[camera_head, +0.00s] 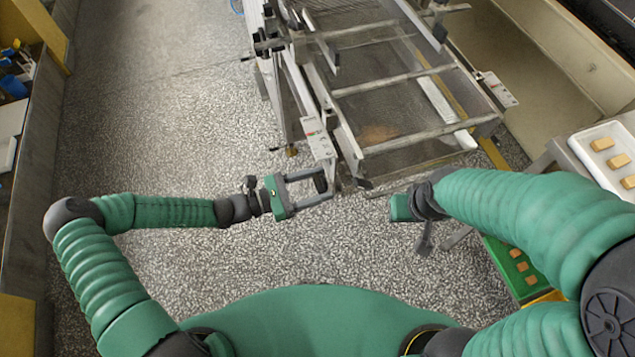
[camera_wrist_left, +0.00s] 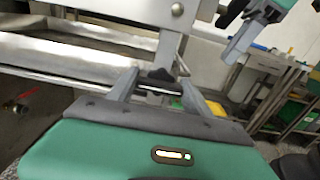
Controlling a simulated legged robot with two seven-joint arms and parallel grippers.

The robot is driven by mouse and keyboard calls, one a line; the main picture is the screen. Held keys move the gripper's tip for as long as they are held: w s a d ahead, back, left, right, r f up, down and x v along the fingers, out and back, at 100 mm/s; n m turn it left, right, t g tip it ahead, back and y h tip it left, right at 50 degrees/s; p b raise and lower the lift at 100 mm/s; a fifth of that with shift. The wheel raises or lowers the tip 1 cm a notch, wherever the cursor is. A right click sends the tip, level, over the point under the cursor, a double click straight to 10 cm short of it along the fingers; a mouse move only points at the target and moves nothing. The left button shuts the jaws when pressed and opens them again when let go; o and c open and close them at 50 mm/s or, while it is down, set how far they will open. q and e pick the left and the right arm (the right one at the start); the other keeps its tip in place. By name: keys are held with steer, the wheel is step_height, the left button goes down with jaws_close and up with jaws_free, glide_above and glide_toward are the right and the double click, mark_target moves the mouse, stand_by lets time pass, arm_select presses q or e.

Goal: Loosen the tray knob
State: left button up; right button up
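The tray knob (camera_head: 320,184) is a small black knob at the near left corner of the metal mesh frame. My right gripper (camera_head: 424,238) hangs to the right of the frame's near end, away from the knob. Its finger opening is not clear.
The mesh tray frame (camera_head: 400,140) runs away from me, with a light label plate (camera_head: 318,140) near its left corner. A white tray of brown pieces (camera_head: 604,178) stands at right, above a green crate (camera_head: 500,258). The speckled floor at left is clear.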

arm_select(q)
steer(key=c, duration=0.5)
